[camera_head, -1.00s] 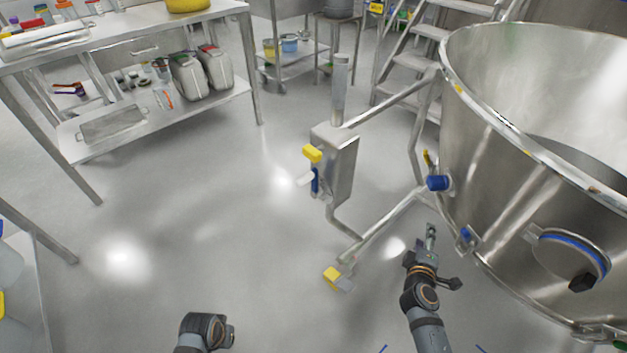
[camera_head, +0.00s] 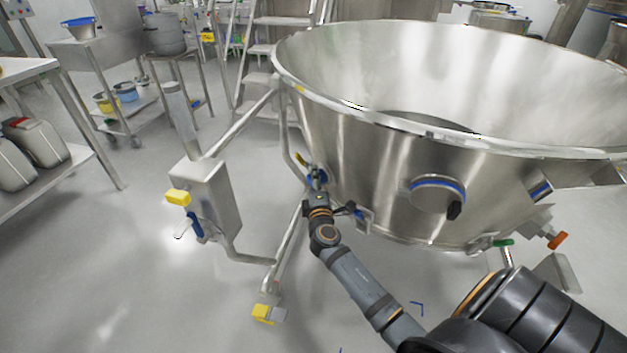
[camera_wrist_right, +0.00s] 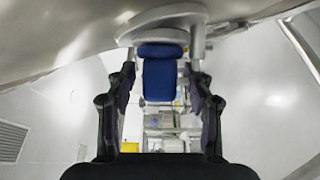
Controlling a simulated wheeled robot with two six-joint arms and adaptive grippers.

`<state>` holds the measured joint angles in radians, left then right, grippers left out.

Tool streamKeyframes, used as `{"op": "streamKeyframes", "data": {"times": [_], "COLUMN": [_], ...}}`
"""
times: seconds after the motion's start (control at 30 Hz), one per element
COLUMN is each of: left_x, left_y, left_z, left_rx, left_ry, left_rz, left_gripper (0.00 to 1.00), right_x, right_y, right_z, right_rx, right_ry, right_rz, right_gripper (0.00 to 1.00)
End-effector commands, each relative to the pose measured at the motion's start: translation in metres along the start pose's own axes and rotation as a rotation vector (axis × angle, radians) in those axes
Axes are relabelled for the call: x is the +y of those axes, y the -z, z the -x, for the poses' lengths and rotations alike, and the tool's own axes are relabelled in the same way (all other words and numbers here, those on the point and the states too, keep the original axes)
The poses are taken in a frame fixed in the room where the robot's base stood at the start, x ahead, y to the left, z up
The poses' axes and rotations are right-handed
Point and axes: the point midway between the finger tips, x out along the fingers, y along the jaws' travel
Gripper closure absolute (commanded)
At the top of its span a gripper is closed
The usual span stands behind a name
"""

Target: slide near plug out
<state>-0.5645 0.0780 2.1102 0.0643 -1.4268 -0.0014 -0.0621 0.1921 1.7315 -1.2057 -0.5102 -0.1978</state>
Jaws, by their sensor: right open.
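A blue plug (camera_wrist_right: 160,75) sits in a round steel port (camera_wrist_right: 165,30) on the side of the big steel bowl (camera_head: 375,150). In the head view the plug (camera_head: 323,175) is mostly hidden by my right gripper (camera_head: 316,178), which is up against the bowl's left side. In the right wrist view my right gripper (camera_wrist_right: 160,82) is open, with one finger on each side of the plug and thin gaps visible. The plug is still in the port. My left gripper is not in view.
The bowl's frame has a steel post box (camera_head: 210,195) with a yellow block (camera_head: 178,197) left of my right arm. A capped round port (camera_head: 437,193) with a blue ring is on the bowl's front. Steps (camera_head: 275,60) stand behind. Open floor lies at the lower left.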

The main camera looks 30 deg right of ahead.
Motion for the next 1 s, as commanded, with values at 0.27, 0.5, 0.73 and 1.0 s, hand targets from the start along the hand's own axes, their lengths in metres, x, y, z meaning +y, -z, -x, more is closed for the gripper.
{"op": "streamKeyframes", "data": {"times": [0.27,0.5,0.73,1.0], "left_x": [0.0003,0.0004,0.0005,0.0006], "left_y": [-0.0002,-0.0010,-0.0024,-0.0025], "left_z": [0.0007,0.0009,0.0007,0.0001], "left_rx": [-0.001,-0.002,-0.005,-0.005], "left_ry": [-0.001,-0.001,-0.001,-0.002], "left_rz": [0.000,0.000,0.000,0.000], "left_gripper": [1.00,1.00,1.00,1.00], "right_x": [0.0000,-0.0001,-0.0002,-0.0008], "right_y": [0.0000,0.0001,0.0001,0.0013], "right_z": [-0.0049,-0.0046,-0.0045,-0.0039], "right_rx": [0.000,0.001,0.001,0.001], "right_ry": [0.000,0.000,0.000,0.001], "right_rz": [-0.001,-0.001,-0.001,-0.002], "right_gripper": [0.47,0.73,1.00,1.00]}}
